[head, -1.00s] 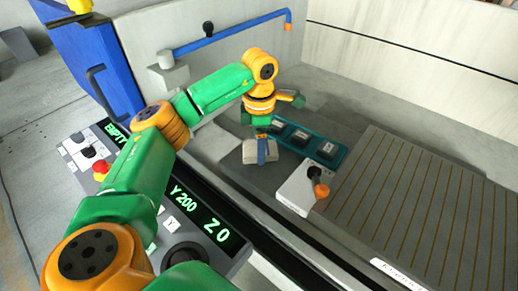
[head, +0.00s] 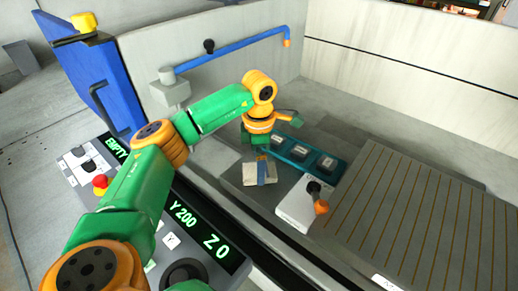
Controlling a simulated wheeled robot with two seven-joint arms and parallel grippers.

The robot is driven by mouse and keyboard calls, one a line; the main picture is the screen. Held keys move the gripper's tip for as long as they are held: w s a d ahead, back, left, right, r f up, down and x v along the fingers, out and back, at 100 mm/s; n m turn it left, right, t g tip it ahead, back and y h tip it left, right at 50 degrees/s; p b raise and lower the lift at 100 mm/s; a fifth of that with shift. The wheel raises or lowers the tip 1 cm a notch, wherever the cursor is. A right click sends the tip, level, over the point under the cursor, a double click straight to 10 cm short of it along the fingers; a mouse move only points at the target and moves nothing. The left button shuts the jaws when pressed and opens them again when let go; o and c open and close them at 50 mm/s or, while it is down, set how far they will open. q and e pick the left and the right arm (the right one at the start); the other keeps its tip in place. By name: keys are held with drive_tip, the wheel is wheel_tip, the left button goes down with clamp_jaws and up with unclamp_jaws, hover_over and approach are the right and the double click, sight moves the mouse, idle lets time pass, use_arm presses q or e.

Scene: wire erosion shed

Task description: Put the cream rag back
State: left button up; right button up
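A small cream folded piece, which looks like the cream rag (head: 251,174), lies on the grey surface inside the machine tank, left of the white block. A narrow blue strip crosses it; I cannot tell if the strip belongs to it. My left gripper (head: 261,152) is just behind and above the rag in the picture, pointing down. Its fingers are too small and covered to show whether they are apart or touching the rag. My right gripper is not in view.
A teal tray (head: 300,150) with several dark compartments sits right of the gripper. A white block (head: 303,210) with an orange-tipped lever stands in front of it. A slotted table (head: 425,215) fills the right. A blue pipe (head: 232,50) runs along the back wall.

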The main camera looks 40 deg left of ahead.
use_arm(q)
wheel_tip(320, 180, up, 10)
drive_tip(key=p, duration=0.1)
drive_tip(key=shift+r, duration=0.25)
